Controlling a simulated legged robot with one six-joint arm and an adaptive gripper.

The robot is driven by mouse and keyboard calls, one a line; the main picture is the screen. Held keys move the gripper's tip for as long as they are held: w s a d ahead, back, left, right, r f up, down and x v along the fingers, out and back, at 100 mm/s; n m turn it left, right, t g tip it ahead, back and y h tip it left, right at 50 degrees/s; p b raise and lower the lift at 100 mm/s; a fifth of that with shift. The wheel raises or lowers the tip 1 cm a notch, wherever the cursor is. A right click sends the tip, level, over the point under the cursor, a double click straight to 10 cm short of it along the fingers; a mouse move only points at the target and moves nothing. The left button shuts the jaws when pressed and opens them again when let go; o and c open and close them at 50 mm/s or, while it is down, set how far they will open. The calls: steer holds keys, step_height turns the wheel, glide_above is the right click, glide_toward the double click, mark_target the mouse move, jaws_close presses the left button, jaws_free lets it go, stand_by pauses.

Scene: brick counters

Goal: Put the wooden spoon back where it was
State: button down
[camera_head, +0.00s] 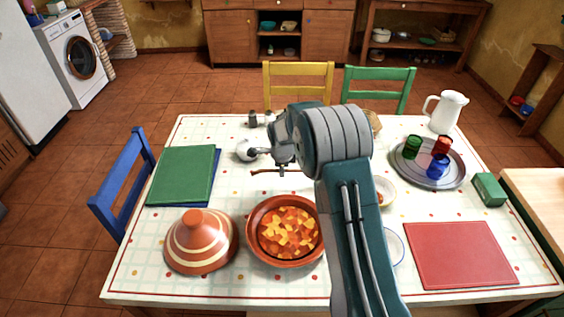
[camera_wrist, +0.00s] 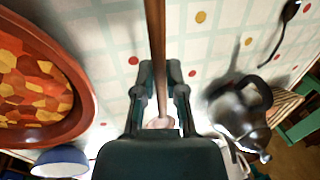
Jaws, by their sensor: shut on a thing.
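My gripper (camera_head: 284,163) is shut on the wooden spoon (camera_head: 263,171), above the table behind the stew dish. In the wrist view, the brown spoon handle (camera_wrist: 155,35) runs between the fingers (camera_wrist: 160,72) and out of the top of the picture. A paler part of it shows low between the fingers. In the head view the spoon lies roughly crosswise, its right part near my arm. The terracotta dish of stew (camera_head: 252,245) is in front of the gripper; its rim also shows at left in the wrist view (camera_wrist: 85,95).
The striped conical lid (camera_head: 200,245) is front left, green and blue books (camera_head: 182,173) left. A tray with cups (camera_head: 407,172) and a white jug (camera_head: 446,112) are right.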

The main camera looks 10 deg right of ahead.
mark_target(282, 187)
steer(key=shift+s+a, duration=0.1)
steer(key=shift+a, duration=0.05)
steer(key=shift+s+x, duration=0.2)
steer(key=shift+x, duration=0.7)
steer(key=shift+s+x, duration=0.2)
steer(key=shift+x, duration=0.65)
steer(key=shift+s+x, duration=0.2)
steer(key=shift+x, duration=0.7)
steer(key=shift+f, duration=0.1)
steer(key=c, duration=0.6)
jaws_free()
steer(key=shift+c, duration=0.2)
steer(key=v, duration=1.1)
steer(key=shift+a+r, duration=0.15)
steer(key=shift+r, duration=0.2)
steer(key=shift+s+r, duration=0.1)
